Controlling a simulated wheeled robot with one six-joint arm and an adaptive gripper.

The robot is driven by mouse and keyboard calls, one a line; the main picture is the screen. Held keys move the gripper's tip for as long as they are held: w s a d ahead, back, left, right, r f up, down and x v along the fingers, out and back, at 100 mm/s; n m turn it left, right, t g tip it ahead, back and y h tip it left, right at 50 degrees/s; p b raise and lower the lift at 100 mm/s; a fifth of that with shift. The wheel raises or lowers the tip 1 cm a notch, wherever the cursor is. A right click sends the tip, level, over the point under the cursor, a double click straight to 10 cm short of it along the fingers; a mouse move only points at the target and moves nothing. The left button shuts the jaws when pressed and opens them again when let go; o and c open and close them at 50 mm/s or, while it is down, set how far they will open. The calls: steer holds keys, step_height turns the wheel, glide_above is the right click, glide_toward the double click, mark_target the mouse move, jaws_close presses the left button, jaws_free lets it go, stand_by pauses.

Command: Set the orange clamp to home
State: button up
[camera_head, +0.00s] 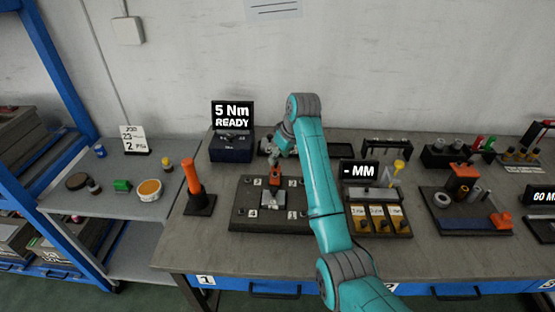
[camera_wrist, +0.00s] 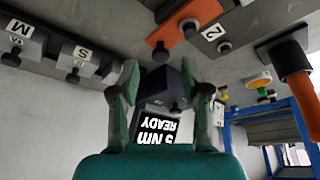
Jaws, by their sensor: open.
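The orange clamp (camera_head: 275,173) stands at the back middle of a dark fixture plate (camera_head: 245,216) with numbered labels. In the wrist view, which is upside down, an orange bar with a black-tipped end (camera_wrist: 188,24) shows at the top, beside the label 2. My gripper (camera_head: 281,152) is just behind and above the clamp in the head view, partly hidden by my arm. In the wrist view my gripper (camera_wrist: 167,92) has its two fingers apart, with nothing held between them. The clamp's exact lever position is too small to tell.
A display reading 5 Nm READY (camera_head: 233,115) stands behind left. An upright orange-handled tool (camera_head: 192,176) stands left of the plate. A black rack (camera_head: 386,148) and a tray with yellow bins (camera_head: 380,219) are right. Another fixture with orange parts (camera_head: 465,205) lies farther right.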

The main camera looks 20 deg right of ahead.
steer(key=shift+x, duration=1.35)
jaws_close()
